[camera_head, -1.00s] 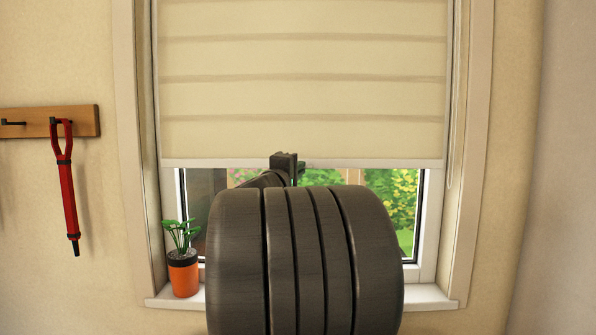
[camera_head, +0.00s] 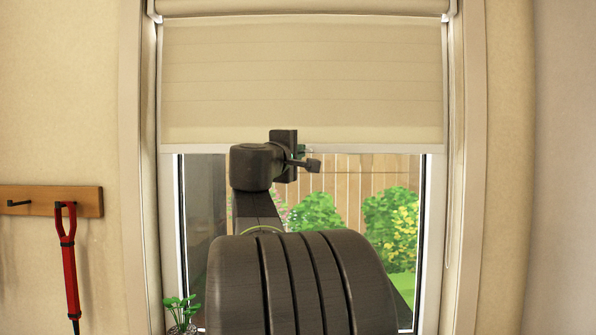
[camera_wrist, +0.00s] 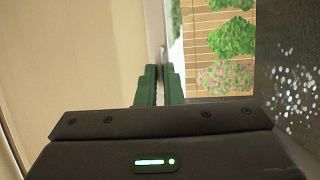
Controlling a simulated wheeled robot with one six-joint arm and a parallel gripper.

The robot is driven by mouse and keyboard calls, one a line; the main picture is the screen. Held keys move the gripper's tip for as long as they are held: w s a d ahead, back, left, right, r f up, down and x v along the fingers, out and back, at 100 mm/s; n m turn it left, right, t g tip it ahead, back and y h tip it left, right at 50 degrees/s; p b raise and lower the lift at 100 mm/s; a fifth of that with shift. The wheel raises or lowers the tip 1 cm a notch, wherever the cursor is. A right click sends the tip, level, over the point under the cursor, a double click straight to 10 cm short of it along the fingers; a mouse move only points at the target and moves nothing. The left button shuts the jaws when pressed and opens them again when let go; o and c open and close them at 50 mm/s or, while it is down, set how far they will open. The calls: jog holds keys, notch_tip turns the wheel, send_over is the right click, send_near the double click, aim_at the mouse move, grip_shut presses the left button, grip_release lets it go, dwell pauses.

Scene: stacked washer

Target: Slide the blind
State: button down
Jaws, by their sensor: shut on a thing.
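The cream roller blind (camera_head: 300,85) hangs in the window and covers its upper part. A pale bottom bar (camera_head: 385,148) runs along its lower edge. My gripper (camera_head: 302,152) is at the middle of this bar, with my dark arm rising below it. In the wrist view the green fingers of my gripper (camera_wrist: 159,82) are shut on the edge of the blind (camera_wrist: 90,60). The exact contact is partly hidden by the fingers.
The window frame (camera_head: 130,180) stands on both sides. Below the blind, glass shows a fence and bushes. A potted plant (camera_head: 181,312) stands at the lower left. A red tool (camera_head: 68,260) hangs from a wooden rack (camera_head: 85,201) on the left wall.

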jog(key=p, duration=0.1)
send_near(307, 124)
jog(key=x, duration=0.4)
jog(key=c, duration=1.6)
grip_release()
jog(key=shift+o, duration=0.2)
jog(key=b+v, duration=0.4)
jog(key=v, duration=0.9)
jog(key=shift+s+b, duration=0.35)
jog(key=shift+b, duration=0.05)
